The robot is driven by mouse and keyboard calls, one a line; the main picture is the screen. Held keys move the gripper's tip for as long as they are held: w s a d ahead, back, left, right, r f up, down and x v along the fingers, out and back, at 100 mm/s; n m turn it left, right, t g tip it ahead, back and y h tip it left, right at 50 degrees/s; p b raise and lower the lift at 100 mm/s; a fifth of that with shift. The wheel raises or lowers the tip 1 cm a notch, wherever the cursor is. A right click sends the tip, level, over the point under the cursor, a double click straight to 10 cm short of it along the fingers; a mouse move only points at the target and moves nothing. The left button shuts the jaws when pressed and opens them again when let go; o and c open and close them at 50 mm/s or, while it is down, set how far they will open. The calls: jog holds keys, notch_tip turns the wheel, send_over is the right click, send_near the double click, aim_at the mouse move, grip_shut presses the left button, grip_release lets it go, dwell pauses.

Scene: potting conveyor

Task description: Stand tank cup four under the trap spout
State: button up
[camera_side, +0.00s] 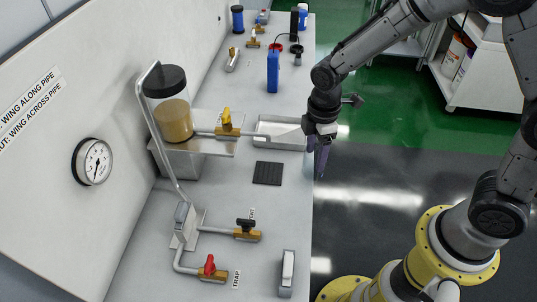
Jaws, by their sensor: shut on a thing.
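My gripper (319,168) hangs beyond the bench's right edge in the picture, pointing down. It is shut on a small pale, clear thing (308,164), which looks like a cup; the fingers partly hide it, and no number can be read. The trap valve (210,268) is a brass body with a red handle, at the front of the bench beside a "TRAP" label (236,279). Its short outlet points right, well to the front left of my gripper. No cup shows at that outlet.
A black-lidded tank (172,117) with amber liquid feeds a yellow-handled valve (227,122) by a metal tray (270,121). A dark mat (267,173), black-handled valve (247,229) and white upright block (287,272) stand nearer. A blue block (273,72) and tools are behind.

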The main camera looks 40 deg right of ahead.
jog(key=w+a, duration=0.5)
jog(key=shift+w+a, duration=0.35)
jog(key=shift+a, duration=0.05)
jog(key=shift+w+a+f, duration=0.3)
jog(key=shift+w+a, duration=0.3)
jog(key=shift+w+a+f, duration=0.3)
jog(key=shift+w+a, duration=0.25)
jog(key=shift+f, duration=0.1)
jog(key=shift+f, duration=0.15)
jog(key=o, duration=1.3)
jog(key=shift+o, duration=0.2)
